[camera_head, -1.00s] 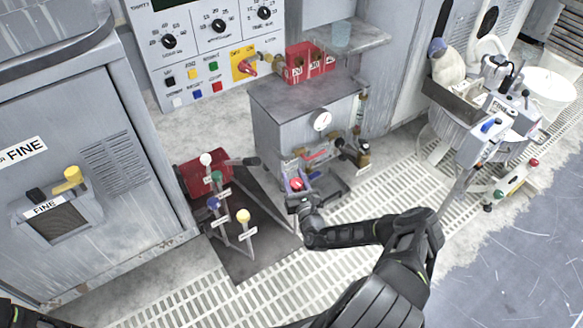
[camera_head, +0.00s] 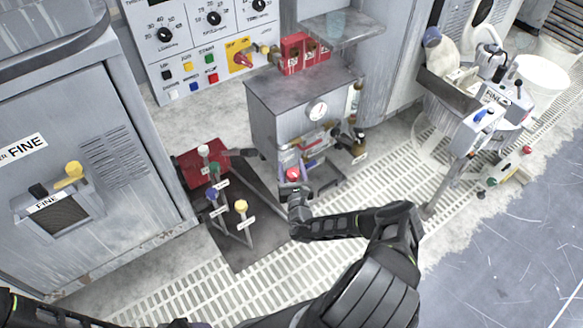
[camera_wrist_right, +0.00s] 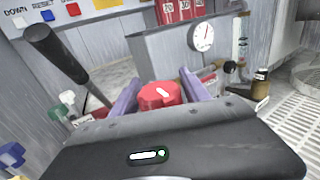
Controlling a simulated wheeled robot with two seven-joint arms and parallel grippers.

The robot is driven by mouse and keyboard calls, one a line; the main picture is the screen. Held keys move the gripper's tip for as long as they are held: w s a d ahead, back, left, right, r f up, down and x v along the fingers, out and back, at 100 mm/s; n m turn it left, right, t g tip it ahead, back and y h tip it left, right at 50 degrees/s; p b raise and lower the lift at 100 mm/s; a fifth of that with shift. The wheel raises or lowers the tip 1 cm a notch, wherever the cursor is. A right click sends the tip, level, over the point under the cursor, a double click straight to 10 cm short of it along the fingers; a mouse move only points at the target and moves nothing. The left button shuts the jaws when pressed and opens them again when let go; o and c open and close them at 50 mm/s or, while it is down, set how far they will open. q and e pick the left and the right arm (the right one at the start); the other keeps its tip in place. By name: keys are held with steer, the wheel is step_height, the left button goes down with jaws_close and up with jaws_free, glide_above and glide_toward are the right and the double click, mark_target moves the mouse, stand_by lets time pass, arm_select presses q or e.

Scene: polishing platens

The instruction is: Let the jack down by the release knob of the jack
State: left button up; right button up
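A red knob with a white mark (camera_head: 292,173), which looks like the jack's release knob, is low in front of a grey cabinet with a round gauge. My right gripper (camera_head: 293,177) is right at it from the near side. In the right wrist view the red knob (camera_wrist_right: 158,96) lies between two purple fingers (camera_wrist_right: 160,92), one on each side. The fingers stand apart; I cannot tell whether either touches the knob. A black lever (camera_wrist_right: 65,62) rises left of the knob. My left gripper is not in view; part of that arm shows at the lower left.
Levers with coloured knobs (camera_head: 240,207) stand on a dark plate left of the knob. The grey cabinet (camera_head: 275,115) is close behind, with a small brown bottle (camera_head: 358,149) to its right. A wheeled machine (camera_head: 480,130) stands further right. White floor grating (camera_head: 370,205) is clear.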

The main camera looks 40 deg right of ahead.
mark_target(294, 180)
steer(key=shift+o, duration=0.7)
steer(key=shift+s+a, duration=0.25)
steer(key=shift+s, duration=0.25)
steer(key=p+v, duration=0.1)
steer(key=v, duration=0.5)
steer(key=shift+s+a+p, duration=0.2)
steer(key=shift+s+p, duration=0.15)
steer(key=shift+p, duration=0.05)
steer(key=shift+f, duration=0.15)
